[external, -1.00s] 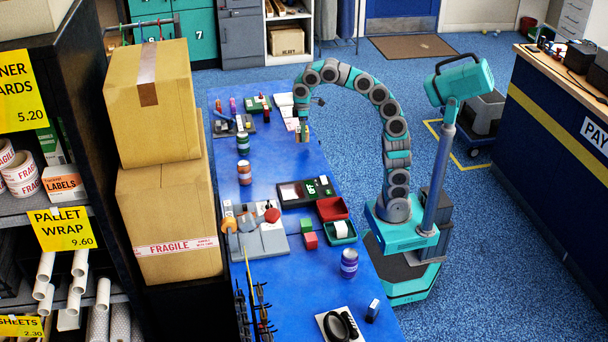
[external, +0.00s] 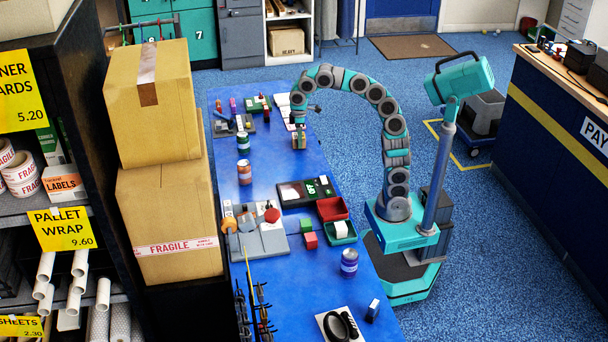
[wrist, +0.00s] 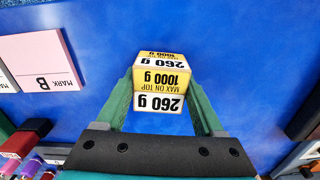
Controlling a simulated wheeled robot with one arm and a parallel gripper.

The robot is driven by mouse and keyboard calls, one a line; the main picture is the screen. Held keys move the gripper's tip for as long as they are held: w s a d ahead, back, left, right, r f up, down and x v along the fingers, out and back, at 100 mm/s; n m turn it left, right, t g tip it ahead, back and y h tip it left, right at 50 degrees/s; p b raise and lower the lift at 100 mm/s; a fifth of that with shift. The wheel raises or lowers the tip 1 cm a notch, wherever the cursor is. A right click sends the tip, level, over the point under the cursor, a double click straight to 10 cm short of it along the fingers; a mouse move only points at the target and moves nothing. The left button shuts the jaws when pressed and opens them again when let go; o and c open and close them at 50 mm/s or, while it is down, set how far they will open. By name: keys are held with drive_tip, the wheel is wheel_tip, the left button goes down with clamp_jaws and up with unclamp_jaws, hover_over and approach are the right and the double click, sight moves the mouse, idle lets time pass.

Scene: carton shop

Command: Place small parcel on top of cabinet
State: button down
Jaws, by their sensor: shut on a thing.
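A small yellow parcel (wrist: 162,78) with white labels reading "260 g" and "1000 g" sits between the fingers of my gripper (wrist: 160,90) in the wrist view. The fingers are shut on its two sides. In the external view my gripper (external: 299,135) is over the far right part of the blue table, with the parcel (external: 299,143) at its tip. I cannot tell whether the parcel touches the table. A grey cabinet (external: 240,38) stands at the back, beside teal lockers (external: 198,38); I cannot tell if it is the task's cabinet.
A pink card marked B (wrist: 38,62) lies left of the parcel. The blue table (external: 275,160) also holds jars, a black scale-like device (external: 305,192), and red (external: 332,208) and green trays (external: 340,233). Stacked cartons (external: 165,220) stand along its left side. Blue surface around the parcel is clear.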

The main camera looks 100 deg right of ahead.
drive_tip(key=shift+f, duration=0.2)
unclamp_jaws()
drive_tip(key=shift+r, duration=0.1)
drive_tip(key=shift+s+d+r, duration=0.1)
drive_tip(key=shift+d+r, duration=0.05)
drive_tip(key=shift+r, duration=1.8)
drive_tip(key=shift+s+d+r, duration=0.1)
drive_tip(key=shift+r, duration=1.85)
